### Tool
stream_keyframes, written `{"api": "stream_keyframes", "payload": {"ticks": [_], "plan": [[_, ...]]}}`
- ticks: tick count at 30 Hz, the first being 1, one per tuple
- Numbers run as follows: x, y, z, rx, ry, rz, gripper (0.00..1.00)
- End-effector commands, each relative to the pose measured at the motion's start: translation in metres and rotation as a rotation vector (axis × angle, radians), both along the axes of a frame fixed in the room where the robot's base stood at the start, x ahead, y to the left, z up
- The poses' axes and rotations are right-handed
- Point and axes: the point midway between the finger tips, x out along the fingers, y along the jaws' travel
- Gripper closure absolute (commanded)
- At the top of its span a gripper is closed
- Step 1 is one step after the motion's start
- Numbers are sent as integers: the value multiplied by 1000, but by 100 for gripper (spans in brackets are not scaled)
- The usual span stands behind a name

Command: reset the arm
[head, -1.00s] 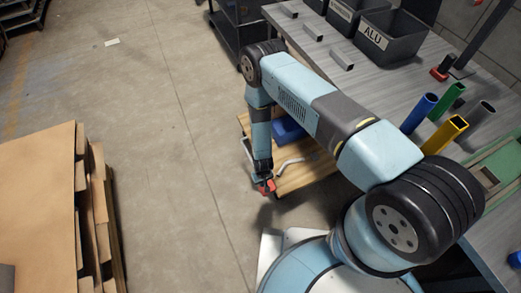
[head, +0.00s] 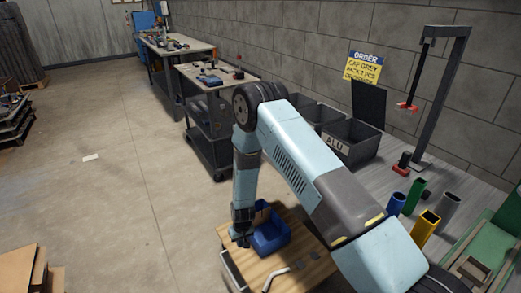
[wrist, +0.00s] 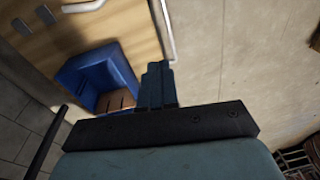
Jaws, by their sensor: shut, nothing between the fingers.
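My gripper (head: 241,240) hangs at the end of my blue-grey arm, above the left edge of a wooden-topped cart (head: 300,262). In the wrist view its fingers (wrist: 158,85) are together, with nothing seen between them. A blue bin (head: 272,238) stands on the cart just right of the gripper. In the wrist view the blue bin (wrist: 85,75) lies left of the fingers, with a brown patch in its opening. A metal handle (head: 230,270) runs along the cart's left side.
Grey bins (head: 350,143), one marked ALU, stand on the workbench at right. Blue, green, yellow and grey tubes (head: 424,225) stand nearer. A dark trolley (head: 205,135) is behind my arm. Cardboard (head: 22,270) is at lower left. The floor (head: 110,200) left of the cart is clear.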

Motion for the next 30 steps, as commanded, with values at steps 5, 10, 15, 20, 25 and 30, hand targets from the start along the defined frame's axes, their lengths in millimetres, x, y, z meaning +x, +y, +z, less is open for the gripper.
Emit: {"api": "stream_keyframes", "payload": {"ticks": [5, 10, 15, 20, 25, 30], "plan": [[28, -9, 71, 22, -25, -24, 100], [46, -23, 134, 38, -45, -47, 100], [57, -40, 196, 52, -67, -71, 100], [62, -59, 253, 62, -89, -93, 100], [61, -82, 311, 71, -113, -116, 100], [54, -107, 366, 77, -137, -144, 100]]}}
